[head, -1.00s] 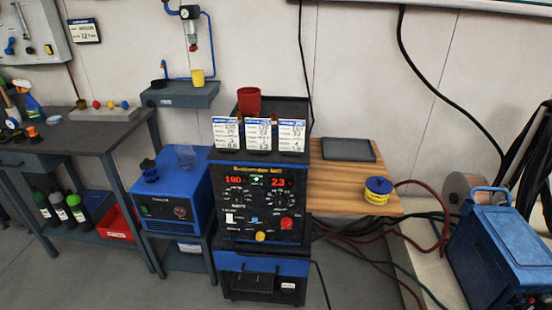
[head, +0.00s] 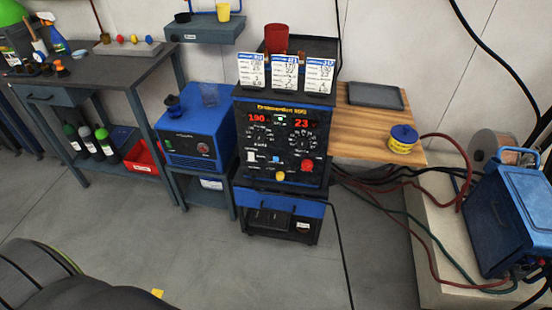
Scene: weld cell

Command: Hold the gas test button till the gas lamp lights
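The welding machine (head: 284,190) stands upright in the middle of the head view, with a black front panel and blue trim. Its red displays read 190 (head: 257,118) and about 23 (head: 303,124), with small green marks between them. Below are dials, a white switch (head: 251,156), a blue button (head: 276,158), a red knob (head: 307,164) and a yellow knob (head: 280,176). The labels are too small to read, so I cannot tell which is the gas test button or gas lamp. Neither gripper shows; nothing is seen touching the panel.
Three cards (head: 285,76) and a red cup (head: 276,40) are on top of the machine. A blue unit (head: 194,142) stands left; a wooden shelf (head: 365,122) with a yellow-blue spool (head: 403,139) is right. Hoses run across the right floor.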

